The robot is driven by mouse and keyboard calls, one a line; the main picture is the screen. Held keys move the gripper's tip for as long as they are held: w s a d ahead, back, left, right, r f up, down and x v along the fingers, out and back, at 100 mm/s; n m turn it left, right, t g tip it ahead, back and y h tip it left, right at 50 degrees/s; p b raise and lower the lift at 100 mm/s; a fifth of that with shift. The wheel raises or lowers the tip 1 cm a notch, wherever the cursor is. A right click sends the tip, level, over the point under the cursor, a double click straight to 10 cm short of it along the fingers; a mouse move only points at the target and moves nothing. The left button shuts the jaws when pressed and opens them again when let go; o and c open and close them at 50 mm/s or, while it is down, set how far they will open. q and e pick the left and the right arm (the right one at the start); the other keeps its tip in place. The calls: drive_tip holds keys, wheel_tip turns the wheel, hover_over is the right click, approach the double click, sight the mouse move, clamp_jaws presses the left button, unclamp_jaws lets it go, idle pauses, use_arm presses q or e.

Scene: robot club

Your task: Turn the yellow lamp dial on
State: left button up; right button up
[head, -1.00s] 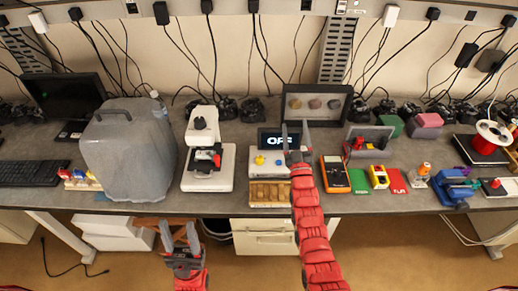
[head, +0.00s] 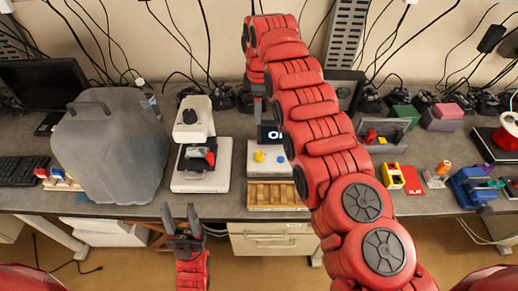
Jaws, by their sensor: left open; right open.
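The yellow lamp dial (head: 259,156) sits on the left of a white panel box (head: 254,170) on the bench. My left gripper (head: 181,212) is open and empty in front of the bench edge.
A white microscope-like device (head: 195,125) and a grey jug (head: 110,150) stand left of the panel. A wooden tray (head: 270,194) lies in front of it. A yellow block (head: 392,177) and a blue vise (head: 472,188) are at right.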

drive_tip(key=s+g+b, duration=0.1)
drive_tip(key=s, duration=0.1)
drive_tip(key=b, duration=0.8)
hover_over(259, 154)
wheel_tip(259, 154, down, 8)
drive_tip(key=f, duration=0.1)
wheel_tip(259, 154, down, 10)
drive_tip(key=p, duration=0.3)
drive_tip(key=shift+f, duration=0.1)
clamp_jaws()
